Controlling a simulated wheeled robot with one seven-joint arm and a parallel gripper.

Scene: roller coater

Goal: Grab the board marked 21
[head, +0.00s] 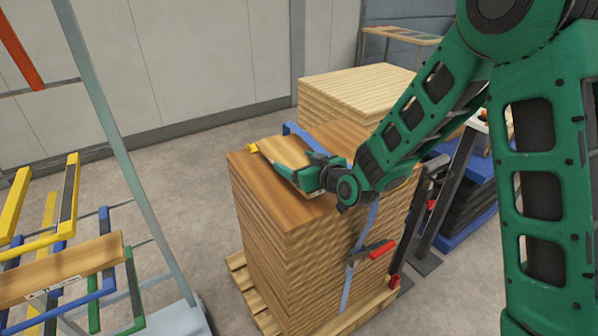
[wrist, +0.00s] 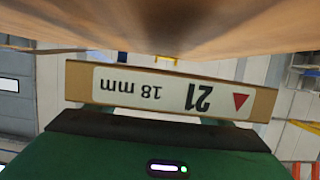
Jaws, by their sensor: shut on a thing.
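The board marked 21 (wrist: 262,101) shows its end face in the wrist view, with a white label reading 21 and 18 mm upside down and a red triangle. In the head view the board (head: 273,151) is a light wooden piece over the top of a tall stack of brown boards (head: 262,190). My gripper (head: 305,176) is shut on the near end of the board; it also shows in the wrist view (wrist: 160,125). The fingertips are mostly hidden. I cannot tell whether the board touches the stack.
A rack (head: 105,100) with yellow and blue arms holds another board (head: 75,268) at left. A paler stack (head: 350,85) stands behind. Floor between rack and stack is clear.

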